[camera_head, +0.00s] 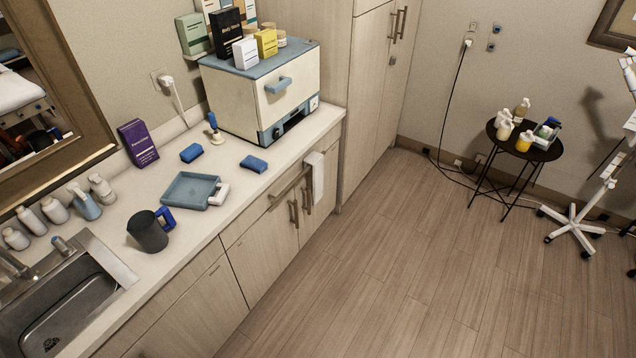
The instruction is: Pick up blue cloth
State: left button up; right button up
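Two small blue folded pieces lie on the white counter (232,208). One blue piece (191,153) lies farther left, near the wall. The other blue piece (254,164) lies nearer the counter's front edge, in front of the white warmer box. Both look like folded cloths or sponges; I cannot tell which. They lie apart from each other, with nothing on top of them. Neither of my grippers is in view.
A grey-blue tray (190,190) and a dark mug (148,232) with a blue handle stand nearer the sink (65,300). The warmer box (262,92) stands behind. A white towel (316,175) hangs on the cabinet front. The wooden floor (400,250) is clear.

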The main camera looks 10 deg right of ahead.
aim_at(256, 164)
jog(key=z, duration=4.1)
jog(key=i, duration=0.1)
jog(key=u, duration=2.7)
jog(key=i, duration=1.15)
jog(key=u, duration=0.4)
jog(key=i, duration=0.85)
jog(key=u, duration=0.75)
